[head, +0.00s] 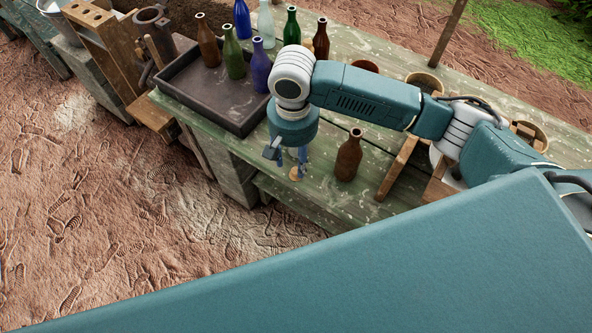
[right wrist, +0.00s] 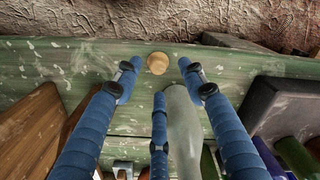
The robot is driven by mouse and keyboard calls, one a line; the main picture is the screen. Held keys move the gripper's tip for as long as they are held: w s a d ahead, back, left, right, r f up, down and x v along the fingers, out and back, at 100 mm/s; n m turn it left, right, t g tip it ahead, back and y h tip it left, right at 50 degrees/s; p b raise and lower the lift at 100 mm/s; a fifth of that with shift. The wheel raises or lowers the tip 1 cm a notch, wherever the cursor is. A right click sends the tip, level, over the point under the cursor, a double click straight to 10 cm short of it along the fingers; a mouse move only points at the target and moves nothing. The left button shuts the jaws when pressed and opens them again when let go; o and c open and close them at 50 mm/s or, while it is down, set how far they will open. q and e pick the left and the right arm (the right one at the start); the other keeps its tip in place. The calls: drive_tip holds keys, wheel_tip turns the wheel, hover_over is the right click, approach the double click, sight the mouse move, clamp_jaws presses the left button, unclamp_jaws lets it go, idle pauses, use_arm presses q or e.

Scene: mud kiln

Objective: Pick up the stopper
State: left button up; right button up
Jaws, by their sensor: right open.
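The stopper, a small tan round piece (head: 296,174), is on the green worn tabletop (head: 327,190) near its front edge. In the right wrist view the stopper (right wrist: 158,64) shows between the tips of the two upper fingers. My right gripper (head: 291,161) points down over it, and its blue fingers partly overlap it in the head view. The right gripper (right wrist: 157,74) is open, its fingers spread, with nothing held. Whether a finger touches the stopper I cannot tell. My left gripper is not in view.
A brown bottle (head: 348,158) stands just right of the gripper. A dark tray (head: 200,91) with several bottles lies to the left. Wooden boards (head: 396,168) and pots (head: 425,82) are at right. A pale grey-green shape (right wrist: 183,125) beneath the fingers is unclear.

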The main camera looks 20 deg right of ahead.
sight(296, 170)
drive_tip(key=f, duration=0.3)
drive_tip(key=f+p, duration=0.1)
drive_tip(key=f, duration=0.1)
drive_tip(key=shift+d, duration=0.35)
drive_tip(key=shift+w+f, duration=0.1)
drive_tip(key=shift+f, duration=0.05)
drive_tip(key=shift+c, duration=0.7)
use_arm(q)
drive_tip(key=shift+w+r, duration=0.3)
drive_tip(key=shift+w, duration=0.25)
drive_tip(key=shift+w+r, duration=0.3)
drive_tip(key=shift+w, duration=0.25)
use_arm(e)
drive_tip(key=c, duration=0.7)
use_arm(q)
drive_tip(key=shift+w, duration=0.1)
use_arm(e)
drive_tip(key=shift+c, duration=0.2)
drive_tip(key=shift+r, duration=0.55)
use_arm(q)
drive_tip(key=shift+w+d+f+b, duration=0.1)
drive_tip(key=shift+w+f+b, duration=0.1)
drive_tip(key=shift+b, duration=0.1)
use_arm(e)
wheel_tip(296, 170, up, 19)
